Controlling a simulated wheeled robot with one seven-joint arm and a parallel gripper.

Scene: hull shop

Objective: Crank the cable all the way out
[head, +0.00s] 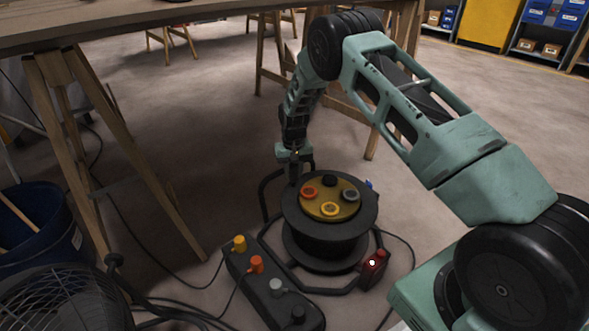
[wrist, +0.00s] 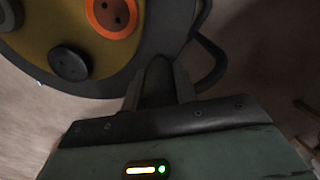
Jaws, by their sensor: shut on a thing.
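The cable reel (head: 322,242) is a black drum standing on the floor in a tubular black frame. Its yellow face (head: 318,191) carries orange, yellow, grey and black round sockets. The face also shows in the wrist view (wrist: 30,40), with an orange socket (wrist: 113,15) and a dark one (wrist: 68,63). My gripper (head: 294,178) reaches down to the reel's left rim. In the wrist view its jaws (wrist: 160,85) are shut on a small dark part, seemingly the crank handle, mostly hidden between them. How much cable is wound cannot be told.
A black strip with coloured plugs (head: 266,291) lies front left of the reel. A red box with a lit spot (head: 374,268) sits at its right. A blue bucket (head: 40,240), a fan (head: 62,299), loose cables and wooden trestle legs (head: 140,160) crowd the left.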

